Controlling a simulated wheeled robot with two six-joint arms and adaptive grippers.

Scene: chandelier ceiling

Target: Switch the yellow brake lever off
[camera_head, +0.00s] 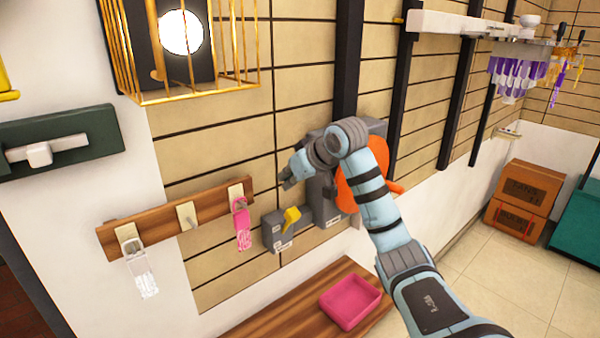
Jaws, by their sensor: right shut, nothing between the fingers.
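The yellow brake lever (291,217) sticks up from a small grey box (270,232) on the tiled wall, near the middle of the view. My right arm comes in from the bottom right. My right gripper (288,183) is shut and empty, pointing left. In the picture it is just above the lever, with a visible gap between them. How far it stands out from the wall is hard to tell. A larger grey housing (325,204) with an orange disc (363,172) is right of the lever, partly hidden by my arm. My left gripper is out of view.
A wooden hook rail (165,222) with hanging pink and clear tags is left of the lever. A gold cage (235,60) hangs above. Below is a wooden bench (270,318) with a pink tray (350,302). Cardboard boxes (528,188) stand at the right.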

